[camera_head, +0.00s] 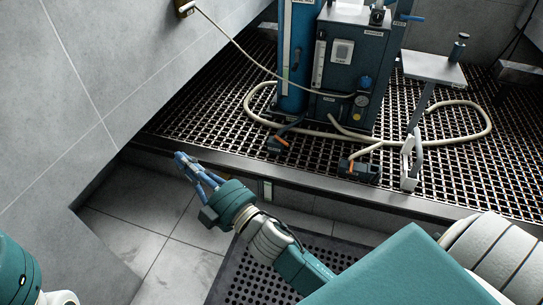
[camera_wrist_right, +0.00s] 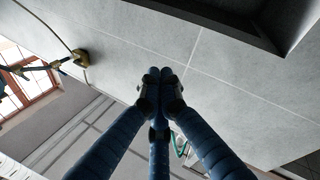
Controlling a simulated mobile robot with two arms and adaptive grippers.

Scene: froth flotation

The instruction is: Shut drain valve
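A blue lever (camera_head: 411,18) sticks out at the cabinet's upper right. My right gripper (camera_head: 182,158) is at the platform's front edge, left of and apart from both orange-handled valves. Its blue fingers meet at the tips with nothing visible between them; they also show in the right wrist view (camera_wrist_right: 160,76). My left gripper is out of view.
A dark blue cabinet (camera_head: 345,75) and blue column (camera_head: 296,60) stand on the grated platform (camera_head: 215,110). Cream hoses (camera_head: 470,105) loop over it. A stand with a grey plate (camera_head: 433,67) is at the right. A grey wall (camera_head: 110,70) borders the left.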

